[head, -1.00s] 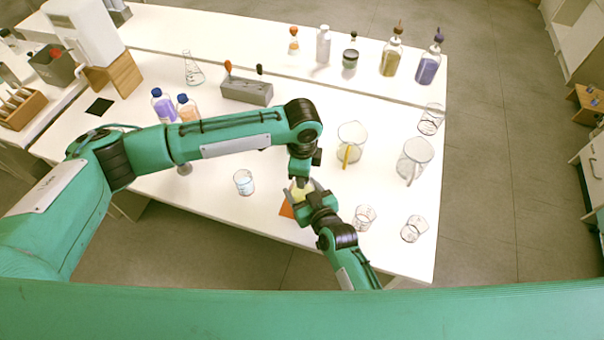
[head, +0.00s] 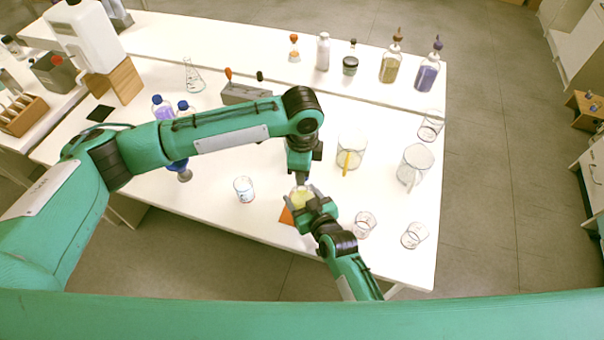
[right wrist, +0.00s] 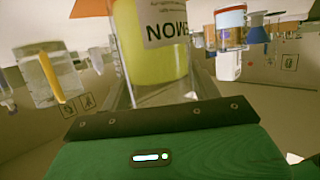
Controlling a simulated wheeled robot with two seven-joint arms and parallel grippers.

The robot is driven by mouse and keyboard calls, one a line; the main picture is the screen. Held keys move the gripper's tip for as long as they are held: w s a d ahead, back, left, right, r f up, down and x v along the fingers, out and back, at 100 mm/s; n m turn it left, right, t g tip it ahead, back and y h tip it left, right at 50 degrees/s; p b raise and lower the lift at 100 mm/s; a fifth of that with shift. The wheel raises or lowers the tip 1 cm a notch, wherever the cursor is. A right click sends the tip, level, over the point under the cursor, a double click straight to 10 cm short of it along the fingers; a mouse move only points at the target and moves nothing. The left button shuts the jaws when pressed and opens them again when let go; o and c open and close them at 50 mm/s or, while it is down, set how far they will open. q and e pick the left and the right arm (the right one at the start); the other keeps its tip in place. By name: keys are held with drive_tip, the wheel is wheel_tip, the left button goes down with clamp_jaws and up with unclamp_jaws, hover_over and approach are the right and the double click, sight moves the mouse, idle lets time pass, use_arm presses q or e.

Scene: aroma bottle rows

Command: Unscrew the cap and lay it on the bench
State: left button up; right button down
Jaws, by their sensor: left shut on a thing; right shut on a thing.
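A bottle of yellow liquid (head: 301,197) stands at the orange mat (head: 287,215) near the bench's front edge. My right gripper (head: 309,199) is shut on its body from the front right. The right wrist view shows the yellow bottle (right wrist: 155,50) with a white printed label, close between the fingers. My left gripper (head: 301,180) points down just above the bottle's top and is shut. The cap is not clearly visible; it is hidden at the left fingertips, and whether it touches the bottle's neck cannot be told.
A beaker (head: 244,189) stands left of the bottle. Two glass beakers (head: 364,224) (head: 414,235) and two larger jugs (head: 351,151) (head: 415,165) stand to the right. A grey rack (head: 245,93) and several bottles stand behind. Bare bench lies between the left beaker and the mat.

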drive_tip(key=shift+c, duration=1.3)
unclamp_jaws()
